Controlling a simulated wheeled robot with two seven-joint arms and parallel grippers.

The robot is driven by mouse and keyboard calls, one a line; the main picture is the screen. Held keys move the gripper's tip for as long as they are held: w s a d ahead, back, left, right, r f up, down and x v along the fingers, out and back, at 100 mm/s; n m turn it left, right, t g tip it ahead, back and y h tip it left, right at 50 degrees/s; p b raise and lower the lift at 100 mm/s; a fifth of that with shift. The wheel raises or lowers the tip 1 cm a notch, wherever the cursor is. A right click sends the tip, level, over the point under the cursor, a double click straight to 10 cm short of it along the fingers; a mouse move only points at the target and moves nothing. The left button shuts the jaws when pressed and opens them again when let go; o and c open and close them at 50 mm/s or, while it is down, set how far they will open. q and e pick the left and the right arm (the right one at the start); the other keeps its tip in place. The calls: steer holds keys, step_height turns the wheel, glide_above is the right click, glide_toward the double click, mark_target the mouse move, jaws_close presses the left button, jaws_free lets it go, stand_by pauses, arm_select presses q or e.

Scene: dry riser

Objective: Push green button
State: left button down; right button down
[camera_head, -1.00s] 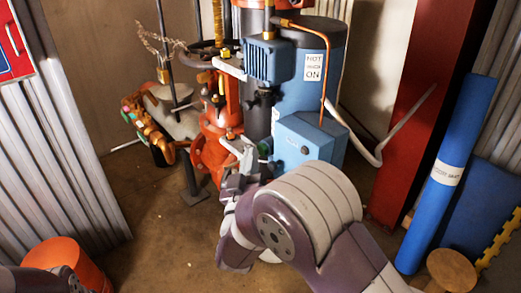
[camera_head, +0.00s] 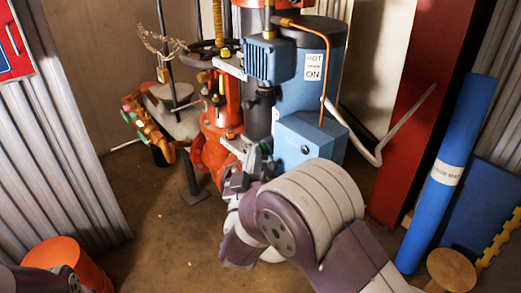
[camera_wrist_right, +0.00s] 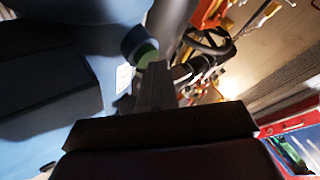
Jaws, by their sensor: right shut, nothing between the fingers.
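The green button (camera_wrist_right: 147,54) sits in a round dark-blue housing on the blue machine in the right wrist view. In the head view a small green patch (camera_head: 265,149) shows at the left side of the blue box (camera_head: 309,143), partly hidden by my gripper. My right gripper (camera_head: 251,160) is shut and empty, its fingertips close to the button. In the right wrist view its fingertips (camera_wrist_right: 156,72) overlap the button's lower edge; I cannot tell whether they touch it. My left gripper is out of view; only part of the left arm shows at bottom left.
An orange valve assembly (camera_head: 216,120) stands just left of the gripper. A blue tank (camera_head: 300,80) with a copper pipe rises behind. A red column (camera_head: 415,120) and a blue rolled mat (camera_head: 447,175) stand at right. An orange bucket (camera_head: 72,262) is at lower left.

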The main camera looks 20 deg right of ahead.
steer(key=shift+d, duration=0.2)
stand_by(0.5)
steer(key=shift+s+a, duration=0.3)
steer(key=shift+a, duration=0.6)
steer(key=a, duration=0.1)
steer(key=s+a, duration=0.1)
steer(key=a, duration=0.2)
steer(key=shift+s+a, duration=0.35)
stand_by(1.1)
